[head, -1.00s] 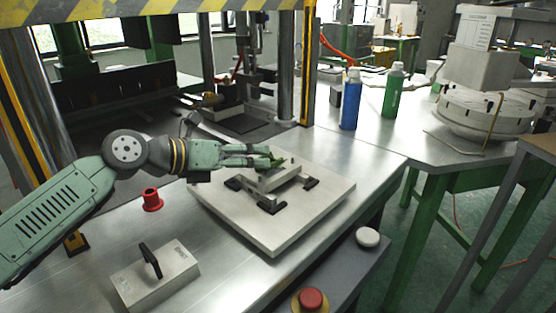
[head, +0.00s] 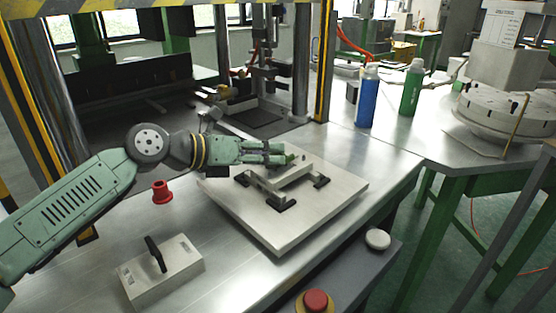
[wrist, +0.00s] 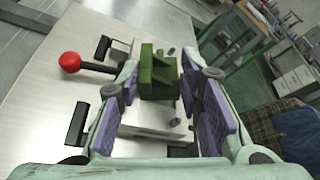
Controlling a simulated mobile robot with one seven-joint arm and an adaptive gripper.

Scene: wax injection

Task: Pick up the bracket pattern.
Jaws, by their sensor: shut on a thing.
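The bracket pattern, a small dark green block-like piece (wrist: 158,76), sits between the two purple-padded fingers of my gripper (wrist: 161,88) in the wrist view. My gripper is shut on it. In the head view my gripper (head: 282,158) reaches in from the left over a pale fixture block, and only a bit of the green pattern (head: 291,157) shows at the fingertips. The fixture, with black clamp feet, stands on a light square plate (head: 235,205). I cannot tell whether the pattern touches the fixture.
A red ball knob (wrist: 70,62) on a dark lever shows in the wrist view. A red cup-like part (head: 161,192) and a metal block with a black handle (head: 165,272) stand on the bench. Blue (head: 367,97) and green bottles (head: 411,88) stand behind. A press column rises at the back.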

